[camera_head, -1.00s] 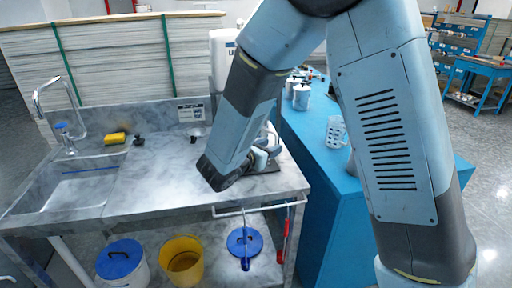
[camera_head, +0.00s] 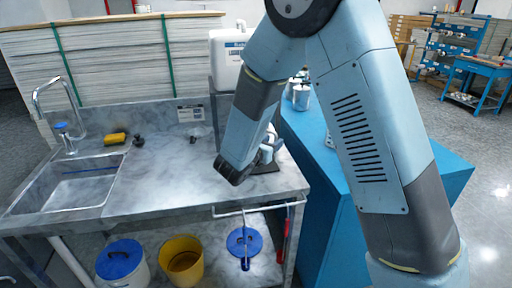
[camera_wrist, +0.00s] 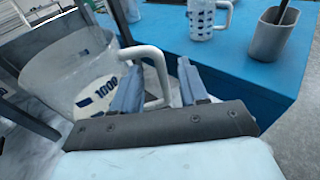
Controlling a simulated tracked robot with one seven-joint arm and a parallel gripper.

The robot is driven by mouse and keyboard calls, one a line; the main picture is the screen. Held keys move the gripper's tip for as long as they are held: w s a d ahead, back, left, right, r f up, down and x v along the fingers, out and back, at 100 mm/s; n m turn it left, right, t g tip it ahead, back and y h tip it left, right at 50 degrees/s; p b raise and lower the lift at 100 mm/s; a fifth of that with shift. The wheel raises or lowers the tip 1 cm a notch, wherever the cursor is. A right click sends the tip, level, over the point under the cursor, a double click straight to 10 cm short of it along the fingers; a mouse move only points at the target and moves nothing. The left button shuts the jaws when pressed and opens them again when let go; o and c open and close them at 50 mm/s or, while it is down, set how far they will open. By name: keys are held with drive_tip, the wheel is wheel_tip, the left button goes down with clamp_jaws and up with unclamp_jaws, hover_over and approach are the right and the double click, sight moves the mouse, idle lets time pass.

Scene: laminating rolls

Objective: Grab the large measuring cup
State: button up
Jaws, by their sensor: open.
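The large measuring cup (camera_wrist: 62,77) is clear plastic with a "1000" mark and a white handle (camera_wrist: 157,62). It fills the left of the wrist view. My gripper (camera_wrist: 158,84) is open, with one finger on each side of the handle as seen from the wrist. I cannot tell whether either finger touches it. In the head view, my gripper (camera_head: 267,153) is low over the right end of the grey counter (camera_head: 170,180). My arm hides most of the cup there.
A blue table (camera_head: 320,165) stands right of the counter. In the wrist view it carries a white patterned mug (camera_wrist: 208,18) and a grey cup (camera_wrist: 272,36) holding a dark stick. A sink (camera_head: 80,185) and a yellow sponge (camera_head: 115,139) are at the left. The counter's middle is clear.

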drive_tip(key=x, duration=0.5)
drive_tip(key=shift+w+d, duration=0.1)
clamp_jaws()
idle(1.3)
